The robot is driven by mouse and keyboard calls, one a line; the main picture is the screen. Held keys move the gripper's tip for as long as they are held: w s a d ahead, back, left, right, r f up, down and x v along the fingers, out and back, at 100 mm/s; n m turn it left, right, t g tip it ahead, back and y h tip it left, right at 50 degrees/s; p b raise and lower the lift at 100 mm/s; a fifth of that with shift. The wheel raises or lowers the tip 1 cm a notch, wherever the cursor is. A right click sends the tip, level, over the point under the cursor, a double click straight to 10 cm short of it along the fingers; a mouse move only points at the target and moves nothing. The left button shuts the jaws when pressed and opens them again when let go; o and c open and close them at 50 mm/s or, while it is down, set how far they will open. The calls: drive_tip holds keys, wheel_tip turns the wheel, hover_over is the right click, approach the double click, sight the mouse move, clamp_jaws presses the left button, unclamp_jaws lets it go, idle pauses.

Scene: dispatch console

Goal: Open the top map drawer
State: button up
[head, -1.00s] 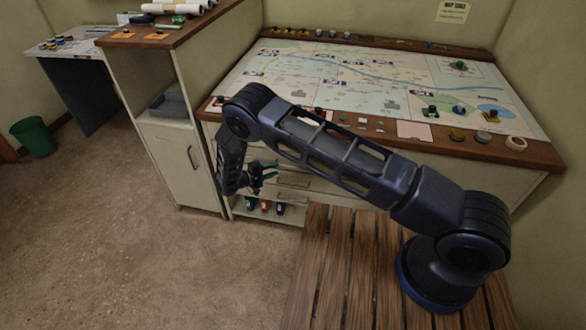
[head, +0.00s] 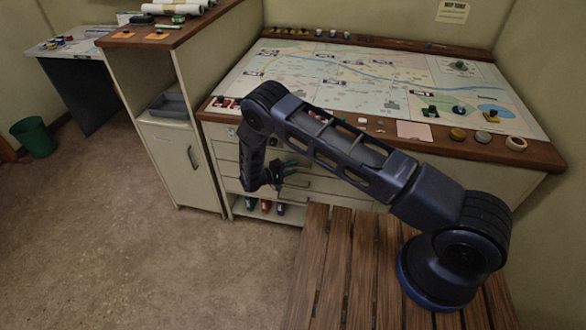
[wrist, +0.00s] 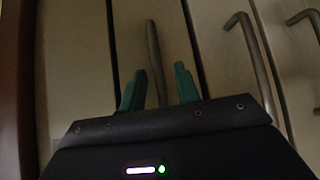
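The map table's drawer fronts show below its wooden edge in the head view, with the top drawer (head: 222,134) partly hidden behind my arm. My gripper (head: 287,170) is in front of the drawers. In the wrist view my gripper (wrist: 158,88) has its two teal fingers apart. The top drawer's bar handle (wrist: 152,50), the one nearest the wooden edge, shows between and beyond them. I cannot tell whether either finger touches it. The drawer fronts look flush and closed.
Two more handles show to the right in the wrist view, the nearer being a lower drawer handle (wrist: 252,58). The wooden table edge (wrist: 15,80) is at the left. An open shelf (head: 262,213) with small coloured items is below. A slatted wooden platform (head: 340,270) lies under my arm's base.

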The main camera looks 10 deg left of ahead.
drive_tip(key=shift+w+d, duration=0.3)
drive_tip(key=shift+c, duration=0.2)
clamp_jaws()
drive_tip(key=shift+s, duration=0.1)
drive_tip(key=s, duration=3.6)
drive_tip(key=shift+d+f, duration=0.1)
drive_tip(key=shift+o, duration=0.2)
unclamp_jaws()
